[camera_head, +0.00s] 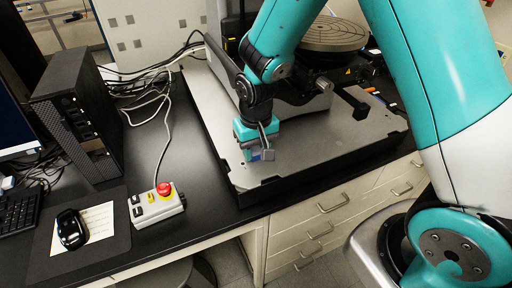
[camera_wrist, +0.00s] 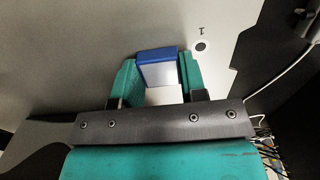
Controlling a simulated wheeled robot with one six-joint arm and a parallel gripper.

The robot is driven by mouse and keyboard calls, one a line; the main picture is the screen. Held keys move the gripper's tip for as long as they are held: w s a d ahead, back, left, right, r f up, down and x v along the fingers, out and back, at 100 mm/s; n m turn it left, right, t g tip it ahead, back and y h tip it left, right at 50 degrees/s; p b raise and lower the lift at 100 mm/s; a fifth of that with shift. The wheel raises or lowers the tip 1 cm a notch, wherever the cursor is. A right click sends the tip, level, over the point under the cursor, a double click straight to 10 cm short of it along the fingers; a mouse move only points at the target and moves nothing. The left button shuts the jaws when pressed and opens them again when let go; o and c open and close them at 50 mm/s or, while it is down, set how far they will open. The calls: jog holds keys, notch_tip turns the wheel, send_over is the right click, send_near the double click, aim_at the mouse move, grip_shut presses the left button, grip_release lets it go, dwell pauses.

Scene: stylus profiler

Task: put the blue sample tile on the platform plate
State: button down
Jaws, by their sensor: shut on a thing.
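The blue sample tile (camera_wrist: 157,54) is between the two teal fingers of my gripper (camera_wrist: 157,78) in the wrist view. Its blue edge faces away from the palm and a pale face shows below it. My gripper (camera_head: 262,154) is shut on the tile, above the front left part of the grey instrument base in the head view. A little of the blue tile (camera_head: 254,155) shows there. The round platform plate (camera_head: 330,34), with ring-shaped grooves, is at the back of the instrument, partly hidden by my arm.
The grey instrument base (camera_head: 340,140) sits in a black frame on the bench. A control box (camera_head: 157,205) with a red button, a mouse (camera_head: 71,228) and a black computer tower (camera_head: 75,115) stand to the left. Cables (camera_head: 150,90) lie behind them.

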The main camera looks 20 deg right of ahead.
aim_at(256, 153)
jog(key=c, duration=0.7)
grip_release()
jog(key=shift+f, duration=0.1)
jog(key=shift+o, duration=0.2)
jog(key=shift+r, duration=0.5)
notch_tip(256, 153, up, 12)
jog(key=f+b, duration=0.1)
jog(key=b, duration=0.1)
jog(key=s+a+r+n+y, duration=0.2)
jog(key=s+r+n, duration=0.1)
jog(key=s, duration=0.7)
jog(key=s+a+r+n+y, duration=0.2)
jog(key=s+a+r+n, duration=0.1)
jog(key=s, duration=0.7)
jog(key=shift+n, duration=0.6)
jog(key=shift+f+b, duration=0.1)
jog(key=shift+b, duration=0.3)
